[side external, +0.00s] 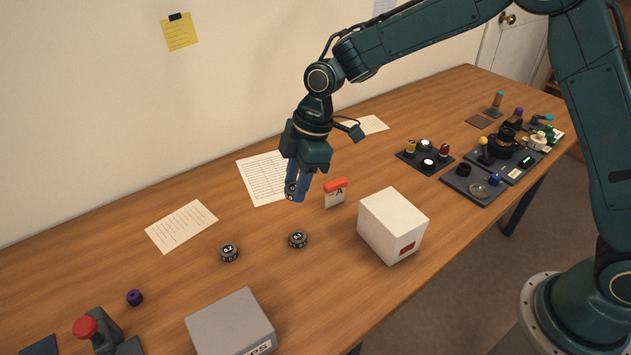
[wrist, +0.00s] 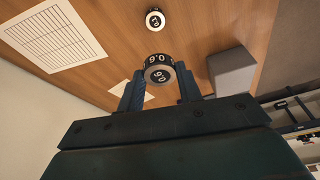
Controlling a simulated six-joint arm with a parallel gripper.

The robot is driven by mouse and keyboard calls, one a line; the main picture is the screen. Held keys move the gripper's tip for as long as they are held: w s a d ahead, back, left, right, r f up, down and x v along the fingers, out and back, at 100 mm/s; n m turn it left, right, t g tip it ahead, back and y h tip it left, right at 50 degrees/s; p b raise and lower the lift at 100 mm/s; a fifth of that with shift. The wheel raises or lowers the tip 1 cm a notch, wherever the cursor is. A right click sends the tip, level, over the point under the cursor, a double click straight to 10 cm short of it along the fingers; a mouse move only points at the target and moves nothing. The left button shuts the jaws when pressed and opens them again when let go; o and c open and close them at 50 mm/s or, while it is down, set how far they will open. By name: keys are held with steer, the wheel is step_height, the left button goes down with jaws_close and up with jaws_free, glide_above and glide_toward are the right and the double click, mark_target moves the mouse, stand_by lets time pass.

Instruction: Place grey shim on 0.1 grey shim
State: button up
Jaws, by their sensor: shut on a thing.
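My gripper (side external: 298,190) is shut on a grey shim (wrist: 158,70), a short cylinder with a dark side band and white digits that look like 0.6 or 0.9. It hangs clear above the table, partly covered by the fingers in the side view. In the wrist view my gripper (wrist: 159,90) has one finger on each side of it. Two similar shims stand on the table below: one (side external: 297,240) under and apart from my gripper, another (side external: 229,252) further left. Their digits are too small to read surely. One table shim (wrist: 154,19) shows in the wrist view.
A white box (side external: 392,225) stands right of the table shims, and a grey box (side external: 230,322) stands in front. A small card stand with a red top (side external: 335,192) is just right of my gripper. A purple knob (side external: 134,297) lies left. Table between the shims is clear.

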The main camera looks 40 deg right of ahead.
glide_above(295, 237)
steer(key=d, duration=0.1)
step_height(295, 237, down, 8)
steer(key=shift+s, duration=0.1)
steer(key=shift+f, duration=2.15)
steer(key=shift+f, duration=0.15)
steer(key=o, duration=1)
steer(key=w+v, duration=0.1)
steer(key=v, duration=1.1)
steer(key=shift+s+r, duration=0.2)
steer(key=shift+s, duration=0.35)
